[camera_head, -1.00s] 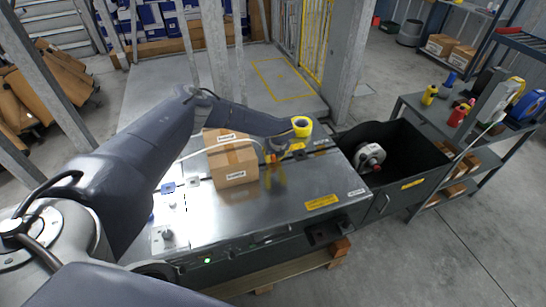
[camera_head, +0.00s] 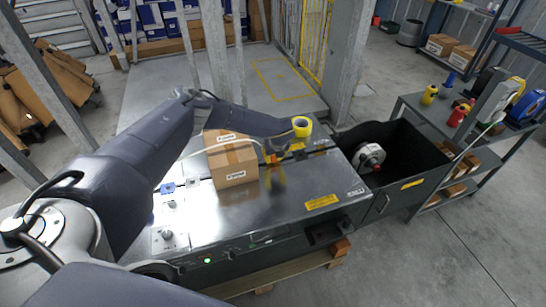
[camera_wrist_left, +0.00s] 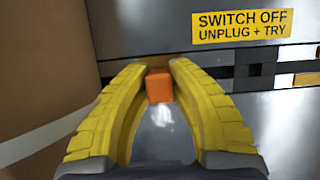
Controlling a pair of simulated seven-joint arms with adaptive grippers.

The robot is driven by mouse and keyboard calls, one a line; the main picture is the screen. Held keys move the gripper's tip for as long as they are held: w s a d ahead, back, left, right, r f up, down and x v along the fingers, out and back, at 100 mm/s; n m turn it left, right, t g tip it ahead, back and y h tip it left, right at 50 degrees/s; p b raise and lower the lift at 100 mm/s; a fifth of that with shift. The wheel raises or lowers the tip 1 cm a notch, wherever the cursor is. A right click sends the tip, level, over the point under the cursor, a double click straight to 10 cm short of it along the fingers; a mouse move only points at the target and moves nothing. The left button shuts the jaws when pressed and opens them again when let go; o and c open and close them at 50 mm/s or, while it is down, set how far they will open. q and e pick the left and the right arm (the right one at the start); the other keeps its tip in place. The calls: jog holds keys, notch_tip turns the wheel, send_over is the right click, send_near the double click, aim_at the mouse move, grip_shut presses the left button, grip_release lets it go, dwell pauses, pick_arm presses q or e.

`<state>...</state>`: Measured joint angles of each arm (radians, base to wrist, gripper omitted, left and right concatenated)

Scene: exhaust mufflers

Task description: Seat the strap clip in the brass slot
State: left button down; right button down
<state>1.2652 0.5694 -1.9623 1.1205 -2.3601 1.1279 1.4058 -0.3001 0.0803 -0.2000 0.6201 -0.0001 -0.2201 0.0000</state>
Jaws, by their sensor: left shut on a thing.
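My left gripper (camera_wrist_left: 160,75) has yellow ribbed fingers, shut on a small orange strap clip (camera_wrist_left: 159,87). In the head view the clip (camera_head: 271,158) is tiny, close to the right side of the carton (camera_head: 234,163) and low over the steel table top. In the wrist view the carton (camera_wrist_left: 45,65) is at the left, with a pale strap (camera_wrist_left: 35,145) across its lower part. A small brass-coloured piece (camera_wrist_left: 307,79) shows at the right edge, apart from the clip; I cannot tell whether it is the brass slot. My right gripper is not in view.
The steel table top (camera_head: 290,205) is clear in front of the carton. A yellow label reading "SWITCH OFF" (camera_wrist_left: 242,25) faces the gripper. A black bin with a reel (camera_head: 369,157) stands to the right, beside a bench with bottles and tape rolls.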

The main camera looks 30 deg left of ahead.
pick_arm(q)
jog(key=shift+f, duration=0.35)
jog(key=c, duration=1.2)
grip_release()
jog(key=shift+r, duration=0.1)
jog(key=v, duration=1.2)
